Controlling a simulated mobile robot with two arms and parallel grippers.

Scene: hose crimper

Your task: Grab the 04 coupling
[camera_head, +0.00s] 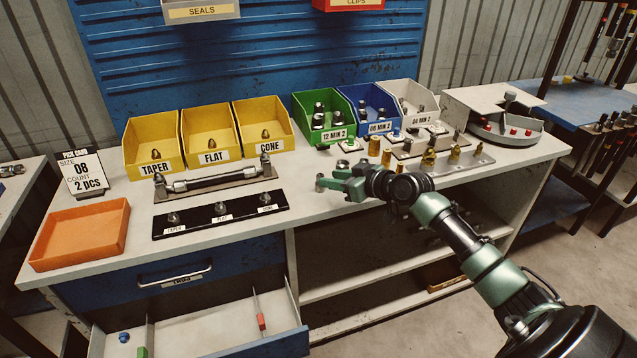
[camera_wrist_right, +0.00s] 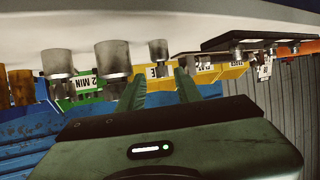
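The white bin (camera_head: 412,100), labelled 04 MIN 2, holds several silver couplings at the back right of the bench. My right gripper (camera_head: 332,180) is low over the bench's front middle, well left of and in front of that bin. Its green fingers are apart. A small silver coupling (camera_wrist_right: 158,51) shows in the wrist view, in line with the gap between the fingertips (camera_wrist_right: 156,82); I cannot tell whether they touch it. Two larger silver couplings (camera_wrist_right: 113,60) (camera_wrist_right: 58,66) show beside it. No size marking is readable on these loose couplings. My left gripper is not in view.
Green (camera_head: 322,120) and blue (camera_head: 370,108) bins stand left of the white one. Yellow bins (camera_head: 208,138), a black fitting rack (camera_head: 219,217) and an orange tray (camera_head: 80,235) lie left. A drawer is open below.

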